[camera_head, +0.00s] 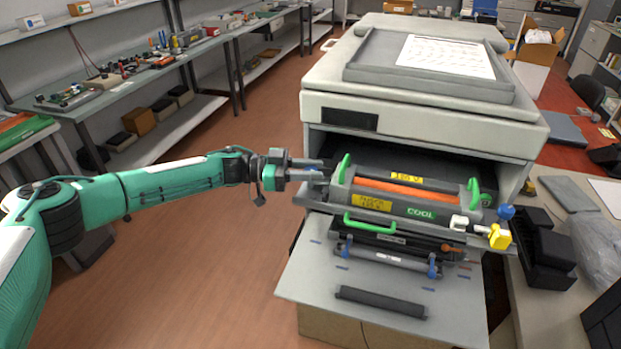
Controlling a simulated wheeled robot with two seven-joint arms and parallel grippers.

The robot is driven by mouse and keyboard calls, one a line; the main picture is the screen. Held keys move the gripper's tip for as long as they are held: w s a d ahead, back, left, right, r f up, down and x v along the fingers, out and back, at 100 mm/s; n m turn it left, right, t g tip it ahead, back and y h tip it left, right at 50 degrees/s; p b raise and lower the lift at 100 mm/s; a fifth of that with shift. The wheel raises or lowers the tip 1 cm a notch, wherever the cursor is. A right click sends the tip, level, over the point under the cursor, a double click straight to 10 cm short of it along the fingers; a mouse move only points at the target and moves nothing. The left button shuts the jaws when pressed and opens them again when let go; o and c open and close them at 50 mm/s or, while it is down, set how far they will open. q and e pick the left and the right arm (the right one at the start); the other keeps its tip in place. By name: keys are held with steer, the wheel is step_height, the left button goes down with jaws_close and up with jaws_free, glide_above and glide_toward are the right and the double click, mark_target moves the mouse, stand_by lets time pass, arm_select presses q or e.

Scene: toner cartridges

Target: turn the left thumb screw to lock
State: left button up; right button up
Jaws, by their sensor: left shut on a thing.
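My left gripper (318,170) comes in from the left and reaches the left end of the grey toner cartridge unit (400,200). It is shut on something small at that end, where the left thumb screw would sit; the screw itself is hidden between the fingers. The unit has green handles, an orange strip (405,193) and yellow labels, and sits in the front opening of the large printer (425,110). A blue knob (506,211) and a yellow part (500,237) stick out at the unit's right end. My right gripper is not in view.
The printer's lowered front panel (385,285) holds a dark roller (381,302) and a bar with blue clips (388,261). A side table at right carries black boxes (545,250) and a plastic bag. Workbenches stand at left, with open floor between.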

arm_select(q)
steer(key=shift+f+m+g+y+b, duration=0.1)
steer(key=shift+m+g+y+b, duration=0.3)
steer(key=shift+m+g+b, duration=1.35)
steer(key=shift+g+b, duration=0.3)
steer(key=shift+g, duration=0.35)
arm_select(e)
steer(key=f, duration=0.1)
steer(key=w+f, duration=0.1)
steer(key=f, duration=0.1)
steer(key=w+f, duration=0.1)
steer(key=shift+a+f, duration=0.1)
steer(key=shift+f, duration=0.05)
